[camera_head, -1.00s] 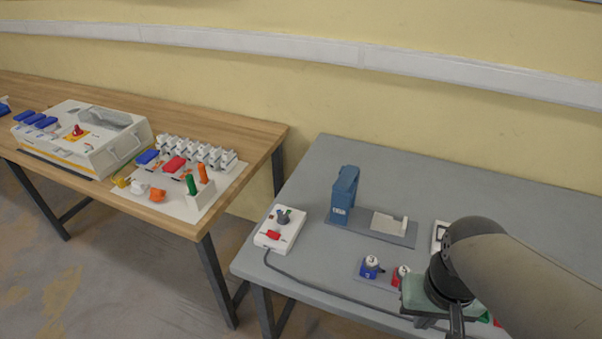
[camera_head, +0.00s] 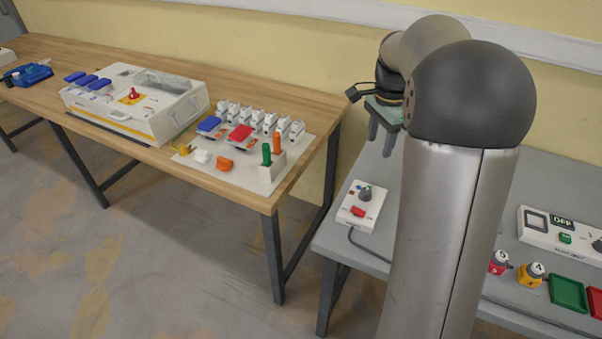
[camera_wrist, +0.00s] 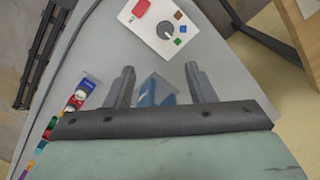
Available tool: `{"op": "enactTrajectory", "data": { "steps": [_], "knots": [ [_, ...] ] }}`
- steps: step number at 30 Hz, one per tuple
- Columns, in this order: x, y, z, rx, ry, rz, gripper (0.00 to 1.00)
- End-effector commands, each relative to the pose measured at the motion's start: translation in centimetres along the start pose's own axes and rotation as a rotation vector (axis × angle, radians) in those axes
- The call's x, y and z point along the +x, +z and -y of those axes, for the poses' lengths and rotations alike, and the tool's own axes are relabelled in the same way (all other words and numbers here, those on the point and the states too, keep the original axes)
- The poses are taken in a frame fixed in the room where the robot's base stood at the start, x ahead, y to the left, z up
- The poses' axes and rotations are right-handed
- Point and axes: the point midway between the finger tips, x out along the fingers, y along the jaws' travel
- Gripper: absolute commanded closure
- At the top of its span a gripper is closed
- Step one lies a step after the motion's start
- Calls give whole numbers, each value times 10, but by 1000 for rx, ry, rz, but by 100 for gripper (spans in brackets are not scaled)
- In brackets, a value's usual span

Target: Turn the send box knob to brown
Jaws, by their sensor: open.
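A white box (camera_head: 350,222) with a dark knob (camera_head: 365,193) and a red switch (camera_head: 357,211) sits at the left end of the grey table; I take it as the send box. In the wrist view the box (camera_wrist: 146,35) lies beyond my fingertips, its grey knob (camera_wrist: 165,30) beside brown (camera_wrist: 180,15), blue (camera_wrist: 183,28) and green (camera_wrist: 177,41) marks. I cannot tell which mark the knob points at. My gripper (camera_wrist: 160,70) is open and empty, apart from the knob. In the head view my gripper (camera_head: 384,140) hangs pointing down, above and behind the box.
A blue device (camera_wrist: 158,90) shows between and below my fingers. A second white box (camera_head: 555,238) with an "OFF" display stands right, near coloured blocks (camera_head: 534,274) and trays (camera_head: 568,293). A wooden table (camera_head: 225,190) with equipment is at left. A cable runs from the box.

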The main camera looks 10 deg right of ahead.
Motion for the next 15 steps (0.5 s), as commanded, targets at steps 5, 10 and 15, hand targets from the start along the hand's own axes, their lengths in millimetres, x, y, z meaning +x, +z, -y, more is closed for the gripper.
{"op": "enactTrajectory", "data": {
  "steps": [5, 10, 15],
  "knots": [
    [8, -12, 7, 64, 4, -4, 50],
    [34, -10, 6, 61, 7, -2, 50],
    [71, -11, 6, 61, 7, -2, 50]
  ]
}}
